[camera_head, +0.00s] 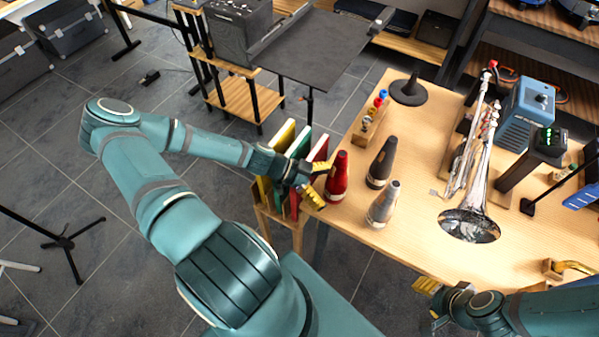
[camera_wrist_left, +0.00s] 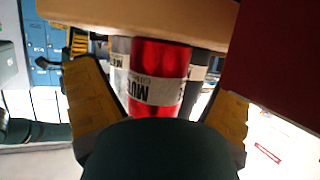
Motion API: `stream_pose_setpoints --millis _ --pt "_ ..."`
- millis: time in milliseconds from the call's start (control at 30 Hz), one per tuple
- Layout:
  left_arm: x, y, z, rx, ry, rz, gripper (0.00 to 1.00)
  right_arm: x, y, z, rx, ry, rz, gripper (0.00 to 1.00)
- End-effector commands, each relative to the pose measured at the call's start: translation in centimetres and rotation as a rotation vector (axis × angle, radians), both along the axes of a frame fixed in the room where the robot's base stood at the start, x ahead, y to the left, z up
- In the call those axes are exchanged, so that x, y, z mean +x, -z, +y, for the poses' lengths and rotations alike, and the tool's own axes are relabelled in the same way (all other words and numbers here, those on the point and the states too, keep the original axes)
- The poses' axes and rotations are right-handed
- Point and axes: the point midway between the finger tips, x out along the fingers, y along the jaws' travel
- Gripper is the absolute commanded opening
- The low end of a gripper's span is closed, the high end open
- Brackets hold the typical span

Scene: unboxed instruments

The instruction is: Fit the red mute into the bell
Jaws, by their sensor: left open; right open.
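The red mute (camera_head: 337,178) stands upright near the left edge of the wooden table (camera_head: 420,180). My left gripper (camera_head: 318,183) is open beside it, at its left. In the left wrist view the red mute (camera_wrist_left: 158,80) shows between the two yellow fingers, with its label facing me. I cannot tell whether either finger touches it. The silver trumpet rests on the table at the right, its bell (camera_head: 470,225) toward the front edge. My right gripper (camera_head: 428,287) is open and empty at the table's front edge.
A black mute (camera_head: 381,165) and a silver mute (camera_head: 383,204) stand just right of the red mute. A rack of coloured books (camera_head: 298,150) is close to my left gripper. A blue box (camera_head: 528,112) stands behind the trumpet. The table between mutes and trumpet is mostly clear.

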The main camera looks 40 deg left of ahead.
Motion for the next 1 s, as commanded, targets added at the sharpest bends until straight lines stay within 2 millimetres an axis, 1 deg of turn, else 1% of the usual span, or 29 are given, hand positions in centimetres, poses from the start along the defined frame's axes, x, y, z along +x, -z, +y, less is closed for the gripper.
stream_pose_setpoints --millis 33,100,300,500,700,1000 --pt "-0.5 -0.5 1.1 0.003 -0.006 0.001 0.94 0.1 -0.4 0.0 0.0 0.001 -0.002 0.47" --pt "-1.2 -1.1 2.5 0.005 -0.007 0.002 0.94 0.2 -0.7 0.0 0.0 0.003 -0.004 0.47" --pt "-3.3 -2.7 5.8 0.003 -0.005 0.001 0.94 0.4 -1.2 -0.1 -0.002 0.006 -0.008 0.47" --pt "-4.7 -3.8 8.1 0.0 -0.003 0.001 0.94 0.5 -1.6 -0.1 -0.002 0.009 -0.011 0.47" --pt "-5.2 -4.3 9.0 0.0 0.0 0.0 0.94 0.6 -1.7 -0.1 -0.003 0.01 -0.012 0.47" --pt "-5.2 -4.3 9.0 0.0 0.0 0.0 0.94 0.6 -1.6 -0.1 -0.003 0.009 -0.012 0.47"
